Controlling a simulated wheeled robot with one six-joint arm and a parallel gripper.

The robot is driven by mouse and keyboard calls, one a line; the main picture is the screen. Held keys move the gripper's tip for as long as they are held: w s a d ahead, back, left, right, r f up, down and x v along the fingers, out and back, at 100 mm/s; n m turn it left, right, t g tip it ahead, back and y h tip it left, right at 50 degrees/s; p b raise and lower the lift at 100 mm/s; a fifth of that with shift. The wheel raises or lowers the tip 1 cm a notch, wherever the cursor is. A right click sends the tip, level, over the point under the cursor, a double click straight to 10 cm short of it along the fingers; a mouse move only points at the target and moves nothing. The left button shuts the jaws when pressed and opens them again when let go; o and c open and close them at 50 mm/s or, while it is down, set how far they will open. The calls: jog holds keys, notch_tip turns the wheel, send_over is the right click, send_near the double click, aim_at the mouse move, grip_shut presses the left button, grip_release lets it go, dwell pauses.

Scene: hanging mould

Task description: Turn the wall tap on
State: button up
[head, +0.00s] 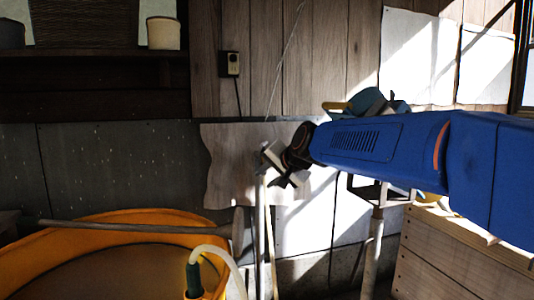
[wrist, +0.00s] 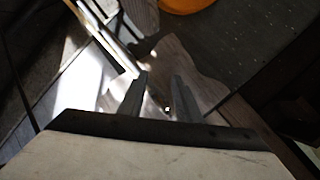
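My gripper (head: 278,168) is at the end of the blue arm, in front of a pale board on the wall. In the wrist view its two fingers (wrist: 157,92) stand apart, with a gap between them and nothing clearly held. A thin pale upright pipe (head: 261,235) rises to just below and left of the gripper in the head view. I cannot make out the wall tap or its handle for certain; the gripper may hide it. Whether the gripper touches the pipe, I cannot tell.
An orange tub (head: 130,216) with a long-handled tool (head: 140,228) across it stands at lower left. A green-necked bottle (head: 194,278) and pale hose (head: 222,254) are in front. A wooden crate (head: 455,255) stands at lower right. A dark shelf (head: 90,53) holds pots at upper left.

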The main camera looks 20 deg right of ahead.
jog(key=w+a+n+g+h, duration=0.2)
jog(key=w+n, duration=0.1)
jog(key=w, duration=0.1)
jog(key=n+t+h, duration=0.1)
jog(key=t+h, duration=0.1)
jog(key=h, duration=0.6)
send_near(264, 144)
jog(key=x, duration=1.2)
jog(key=shift+w+a, duration=0.1)
jog(key=shift+w, duration=0.5)
grip_shut()
